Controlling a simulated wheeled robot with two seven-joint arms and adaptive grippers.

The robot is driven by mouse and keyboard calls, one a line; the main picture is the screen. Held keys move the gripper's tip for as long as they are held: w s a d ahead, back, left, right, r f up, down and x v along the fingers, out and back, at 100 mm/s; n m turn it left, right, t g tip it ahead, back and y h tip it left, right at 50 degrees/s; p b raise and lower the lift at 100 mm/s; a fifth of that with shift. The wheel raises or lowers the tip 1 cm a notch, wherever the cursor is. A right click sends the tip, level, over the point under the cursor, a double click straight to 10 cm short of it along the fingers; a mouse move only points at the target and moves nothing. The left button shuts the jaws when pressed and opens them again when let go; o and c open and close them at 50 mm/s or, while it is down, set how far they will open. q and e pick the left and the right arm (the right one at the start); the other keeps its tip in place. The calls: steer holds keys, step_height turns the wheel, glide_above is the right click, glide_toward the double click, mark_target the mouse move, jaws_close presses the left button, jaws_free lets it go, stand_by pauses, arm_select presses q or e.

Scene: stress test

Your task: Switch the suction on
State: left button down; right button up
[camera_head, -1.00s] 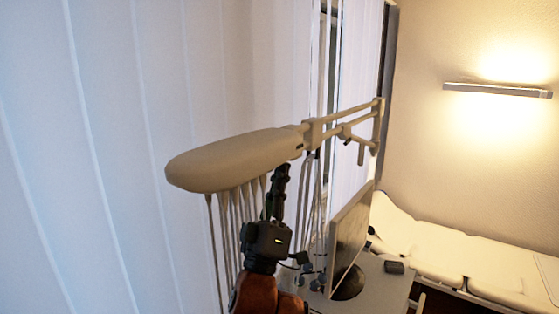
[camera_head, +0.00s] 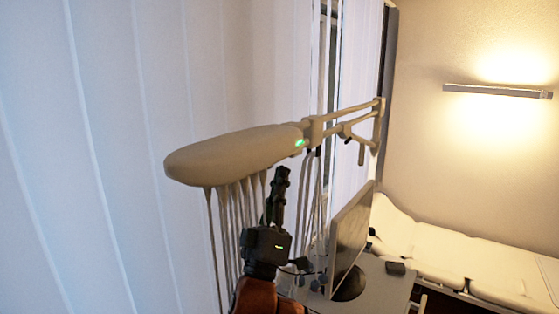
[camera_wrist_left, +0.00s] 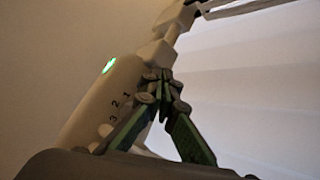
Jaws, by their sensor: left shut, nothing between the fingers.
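A long beige suction unit (camera_head: 225,157) hangs on a jointed arm, with several thin hoses hanging from its underside. A small switch (camera_head: 300,142) near its right end glows green; the green light also shows in the left wrist view (camera_wrist_left: 109,65). My left gripper (camera_head: 283,172) points up just below the unit's right end, with a small gap to the switch. In the left wrist view its fingers (camera_wrist_left: 163,80) are closed together and empty, in front of the unit's end, which is marked with numbers. My right gripper is in neither view.
The unit's support arm (camera_head: 345,120) runs to the right. Below it are a monitor (camera_head: 350,235) and a grey desk (camera_head: 385,285). A cream couch (camera_head: 470,260) stands by the right wall. Vertical blinds (camera_head: 100,150) fill the left.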

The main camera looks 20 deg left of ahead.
arm_select(q)
step_height(320, 180, down, 5)
steer(key=b, duration=0.3)
steer(key=shift+f+b, duration=0.2)
steer(key=shift+b, duration=0.15)
